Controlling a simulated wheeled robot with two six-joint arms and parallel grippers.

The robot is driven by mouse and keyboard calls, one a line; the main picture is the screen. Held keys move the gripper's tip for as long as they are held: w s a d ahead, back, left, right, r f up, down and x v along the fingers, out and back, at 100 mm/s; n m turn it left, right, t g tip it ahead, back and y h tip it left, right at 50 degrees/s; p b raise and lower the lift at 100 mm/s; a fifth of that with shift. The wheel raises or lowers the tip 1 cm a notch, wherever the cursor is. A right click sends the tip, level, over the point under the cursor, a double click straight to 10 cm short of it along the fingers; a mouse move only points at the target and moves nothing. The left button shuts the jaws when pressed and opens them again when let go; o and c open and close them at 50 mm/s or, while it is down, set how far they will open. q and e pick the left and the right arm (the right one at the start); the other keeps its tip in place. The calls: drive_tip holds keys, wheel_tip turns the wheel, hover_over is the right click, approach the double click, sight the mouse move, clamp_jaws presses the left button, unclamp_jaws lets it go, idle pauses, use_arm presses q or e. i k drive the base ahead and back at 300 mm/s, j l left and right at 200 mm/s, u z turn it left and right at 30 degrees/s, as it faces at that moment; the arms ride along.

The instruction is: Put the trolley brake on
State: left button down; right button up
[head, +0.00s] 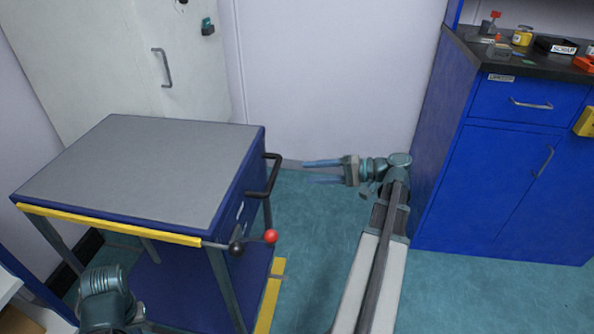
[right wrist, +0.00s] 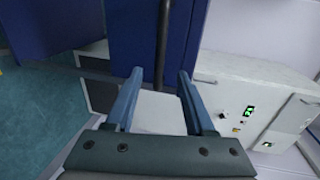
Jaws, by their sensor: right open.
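The trolley (head: 165,170) stands at the left in the head view, with a grey top, blue frame and yellow front edge strip. A short lever with a red knob (head: 271,236) sticks out to the right at its front right corner, beside a black ball (head: 237,246). A black push handle (head: 274,176) is on its right side. My right gripper (head: 298,172) is open, just right of the handle, fingers pointing left. In the right wrist view a dark upright bar (right wrist: 162,45) shows beyond the open fingers (right wrist: 160,76); contact cannot be told. My left gripper is out of view.
Blue cabinets (head: 495,170) with a dark worktop holding small items stand at the right. A pale door (head: 120,60) and wall are behind. A white machine (right wrist: 240,105) shows in the right wrist view.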

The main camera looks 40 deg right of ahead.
sight(270, 236)
drive_tip(key=k+l, duration=0.8)
drive_tip(key=l, duration=0.15)
